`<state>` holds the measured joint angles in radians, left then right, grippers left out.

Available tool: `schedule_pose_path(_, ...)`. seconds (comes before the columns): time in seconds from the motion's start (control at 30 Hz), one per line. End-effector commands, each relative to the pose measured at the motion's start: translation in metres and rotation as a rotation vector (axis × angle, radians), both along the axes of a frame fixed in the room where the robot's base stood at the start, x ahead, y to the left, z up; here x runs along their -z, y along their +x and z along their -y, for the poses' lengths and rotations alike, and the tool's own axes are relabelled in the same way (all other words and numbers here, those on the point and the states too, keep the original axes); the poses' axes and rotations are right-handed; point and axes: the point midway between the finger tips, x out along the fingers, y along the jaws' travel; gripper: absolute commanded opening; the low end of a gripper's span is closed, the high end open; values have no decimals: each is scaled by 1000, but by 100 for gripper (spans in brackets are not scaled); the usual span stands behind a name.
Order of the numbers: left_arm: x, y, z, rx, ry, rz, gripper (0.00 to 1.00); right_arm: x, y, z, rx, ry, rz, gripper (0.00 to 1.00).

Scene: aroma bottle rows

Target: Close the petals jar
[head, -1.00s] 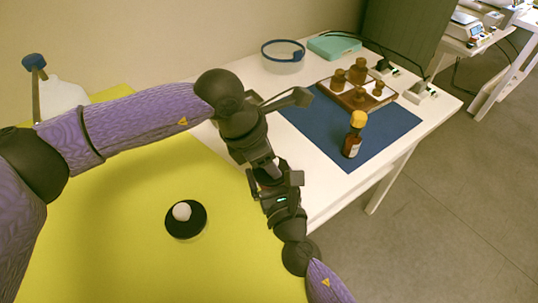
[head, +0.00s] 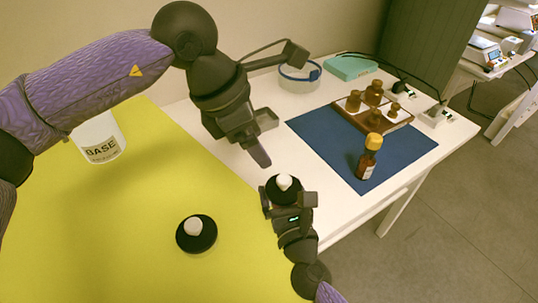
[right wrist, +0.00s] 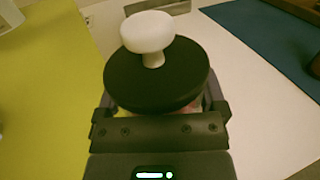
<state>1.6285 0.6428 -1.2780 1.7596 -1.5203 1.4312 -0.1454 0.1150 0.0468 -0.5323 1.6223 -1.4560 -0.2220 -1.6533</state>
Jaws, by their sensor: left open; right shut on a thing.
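A black round lid with a white knob (head: 284,188) sits at my right gripper (head: 287,204), over the white table. The right wrist view shows this lid (right wrist: 157,82) close up, looking level, above a mostly hidden jar with a little pink at its rim (right wrist: 188,109). My right gripper is shut on that jar, just below the lid. Whether the lid is fully seated cannot be told. My left gripper (head: 259,138) is open and empty, above and left of the lid, apart from it.
A second black lid with a white knob (head: 196,233) is on the yellow surface (head: 130,240). A white BASE container (head: 100,138) stands behind it. On the blue mat (head: 325,140) are an orange-capped brown bottle (head: 369,157) and a wooden tray (head: 372,122) with several small bottles.

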Motion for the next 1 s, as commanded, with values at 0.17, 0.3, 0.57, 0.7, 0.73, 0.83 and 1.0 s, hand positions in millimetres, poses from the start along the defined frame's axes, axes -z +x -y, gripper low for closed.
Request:
schedule_pose_path(0.17, -8, -1, -3, 1, -1, 2, 80, 0, 0, 0, 0, 0, 0, 0)
schedule_pose_path(0.3, -8, -1, -3, 1, -1, 2, 80, 0, 0, 0, 0, 0, 0, 0)
schedule_pose_path(0.57, -8, -1, -3, 1, -1, 2, 80, 0, 0, 0, 0, 0, 0, 100)
schedule_pose_path(0.7, -8, -1, -3, 1, -1, 2, 80, 0, -3, 1, 0, -1, -1, 100)
schedule_pose_path(0.73, -8, -1, -3, 1, -1, 2, 80, 1, -6, 2, 0, -1, -1, 100)
schedule_pose_path(0.83, -10, -1, -3, 0, 0, 2, 80, 0, -22, 7, -1, -2, -3, 100)
schedule_pose_path(1.0, -7, -1, -3, 1, 0, 0, 80, 2, -59, 19, -2, -3, -3, 100)
